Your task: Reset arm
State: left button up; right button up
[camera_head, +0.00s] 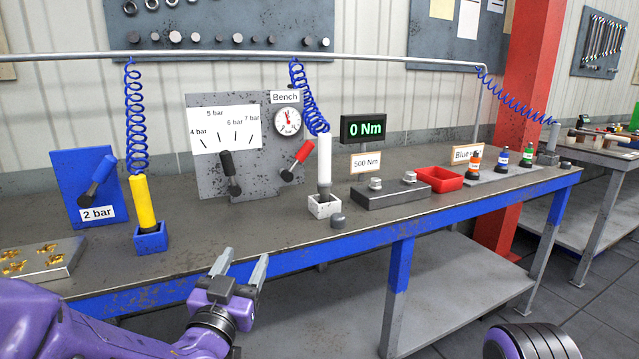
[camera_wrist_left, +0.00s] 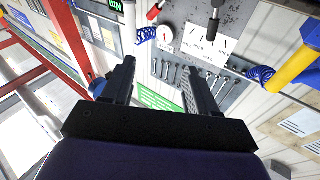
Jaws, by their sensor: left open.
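My left gripper (camera_head: 239,272) is purple with grey fingers and stands at the front edge of the workbench, fingers pointing up and apart. It holds nothing. In the left wrist view its two dark fingers (camera_wrist_left: 160,85) are spread, with only background between them. My right gripper is not in view. A dark rounded purple-edged part at the bottom right of the head view appears to be mine.
The workbench (camera_head: 290,243) carries a yellow tool (camera_head: 144,203) in a blue holder, a white tool (camera_head: 324,160), a lever panel (camera_head: 215,175), a metal block (camera_head: 390,195), a red tray (camera_head: 440,179) and several small bottles. Its front strip near my gripper is bare.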

pick_arm(q)
jog(key=s+a+f+n+g+y+p, duration=0.1)
jog(key=s+a+f+n+g+y, duration=0.2)
jog(key=f, duration=0.6)
jog(key=s+a+f+n+g+p, duration=0.1)
jog(key=s+a+f+n+g, duration=0.25)
jog(key=f, duration=0.45)
jog(key=s+a+f+n+g+y+p, duration=0.1)
jog(key=s+a+f+n+g+y, duration=0.2)
jog(key=f, duration=0.6)
jog(key=s+a+f+g+p, duration=0.1)
jog(key=s+a+f+g, duration=0.1)
jog(key=s+f, duration=0.2)
jog(key=s+a+f+g+p, duration=0.1)
jog(key=s+a+f+g, duration=0.2)
jog(key=s, duration=0.8)
jog(key=s+a+f+g+p, duration=0.1)
jog(key=s+a+f+g, duration=0.1)
jog(key=s+f, duration=0.4)
jog(key=shift+s+a+f, duration=0.15)
jog(key=shift+s+f, duration=0.2)
jog(key=shift+s, duration=0.75)
